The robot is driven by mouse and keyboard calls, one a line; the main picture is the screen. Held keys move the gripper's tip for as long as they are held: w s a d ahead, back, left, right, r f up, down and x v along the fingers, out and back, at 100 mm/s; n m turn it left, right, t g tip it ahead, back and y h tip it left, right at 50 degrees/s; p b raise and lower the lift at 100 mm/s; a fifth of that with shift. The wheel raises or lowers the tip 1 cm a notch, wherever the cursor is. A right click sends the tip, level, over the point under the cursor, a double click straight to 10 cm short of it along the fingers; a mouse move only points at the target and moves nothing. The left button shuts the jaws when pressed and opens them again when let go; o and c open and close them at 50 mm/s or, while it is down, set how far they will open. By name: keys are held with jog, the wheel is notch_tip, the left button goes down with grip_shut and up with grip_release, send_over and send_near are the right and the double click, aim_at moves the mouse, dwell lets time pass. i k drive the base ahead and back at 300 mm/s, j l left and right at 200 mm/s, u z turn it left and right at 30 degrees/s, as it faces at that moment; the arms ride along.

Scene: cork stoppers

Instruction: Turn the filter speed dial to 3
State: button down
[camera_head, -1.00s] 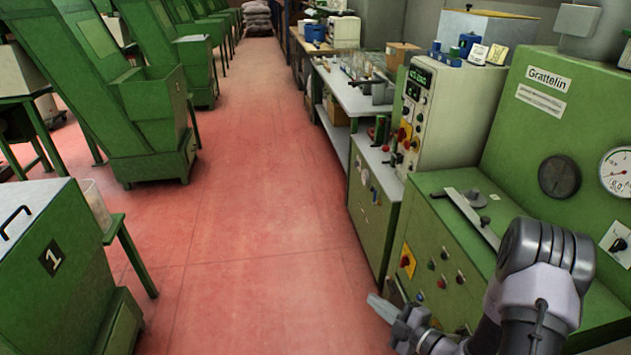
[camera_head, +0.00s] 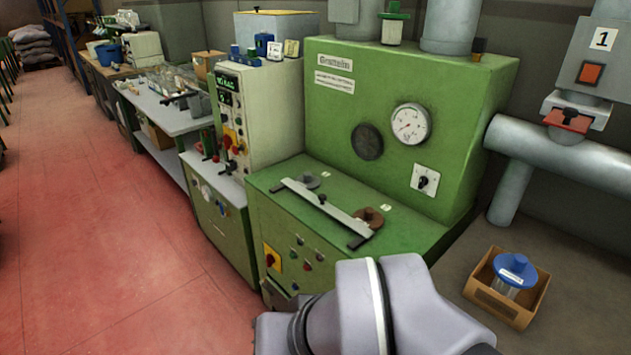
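A small black rotary dial on a white plate (camera_head: 425,181) is on the front of the green machine (camera_head: 465,95), below the round gauge. It is the only numbered-looking dial plate I see on this machine; its marks and setting are too small to read, and I cannot tell if it is the filter speed dial. My arm shows at the bottom middle, in front of and below the machine, well apart from the dial. My gripper is outside the view.
A white gauge (camera_head: 410,123) and a dark round vent (camera_head: 367,141) sit beside the dial. A metal bar (camera_head: 325,207) lies on the green bench top (camera_head: 270,178). A cardboard box (camera_head: 480,291) with a blue-lidded jar (camera_head: 514,272) stands at right. Red floor at left is clear.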

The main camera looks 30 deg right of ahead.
aim_at(423, 180)
jog(key=l+z, duration=0.1)
jog(key=z, duration=0.95)
jog(key=k+l, duration=0.05)
